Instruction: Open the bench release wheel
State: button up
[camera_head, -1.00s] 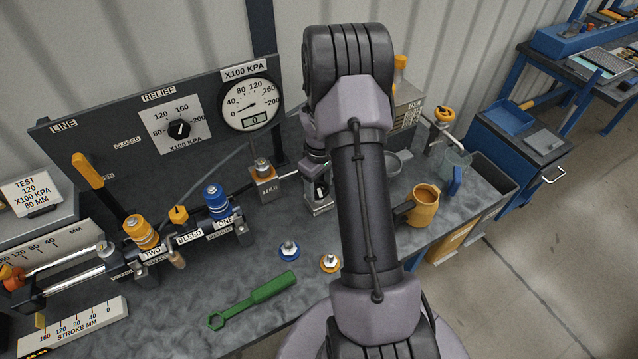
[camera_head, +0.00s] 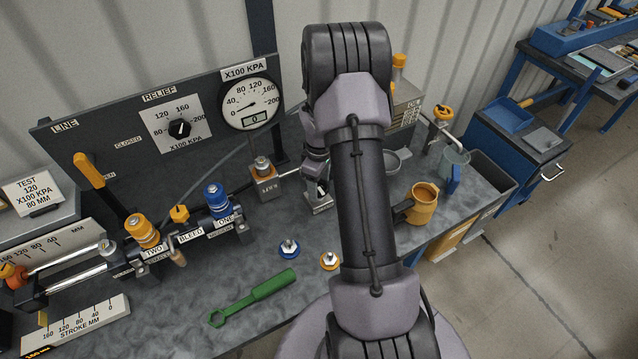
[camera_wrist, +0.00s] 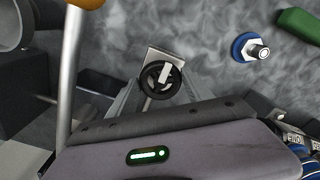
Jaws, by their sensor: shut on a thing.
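The bench release wheel (camera_wrist: 160,80) is a small black ring with a pale bar across it, on a pale metal block (camera_wrist: 152,54) in the wrist view. My gripper (camera_wrist: 157,88) is around the wheel, with a finger on either side. Its jaws are shut on the wheel; the exact finger contact is partly hidden by the gripper body. In the head view my gripper (camera_head: 318,178) is low over the bench, mostly hidden behind my arm, and the wheel is hardly visible there.
An orange mug (camera_head: 423,203) stands right of my arm. The gauge (camera_head: 250,103) reads about 0. A block with a post (camera_head: 266,183) stands left of my gripper.

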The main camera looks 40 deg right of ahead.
aim_at(319, 187)
jog(key=o, duration=1.4)
jog(key=shift+r, duration=0.1)
notch_tip(319, 187, up, 17)
jog(key=p, duration=0.3)
jog(key=shift+r+p, duration=0.15)
jog(key=shift+p, duration=0.2)
jog(key=s+a+r+m+t+b, duration=0.1)
jog(key=s+a+r+m+b, duration=0.2)
jog(key=a, duration=0.5)
jog(key=s+a+r+m+t+b, duration=0.1)
jog(key=s+a+t+b, duration=0.15)
jog(key=a+b, duration=0.4)
jog(key=s+a+r+m+t+b, duration=0.1)
jog(key=s+a+r+b, duration=0.15)
jog(key=a, duration=0.65)
jog(key=s+a+f+m+b, duration=0.1)
jog(key=s+a, duration=0.1)
jog(key=s, duration=0.1)
jog(key=s+a+f+m+t+y+b, duration=0.1)
jog(key=s+a, duration=0.2)
jog(key=s+a+f+m+y+b, duration=0.1)
jog(key=s+a+f, duration=0.1)
jog(key=s, duration=0.1)
jog(key=shift+s+a+m, duration=0.15)
jog(key=shift+s+m, duration=0.1)
jog(key=shift+m, duration=0.05)
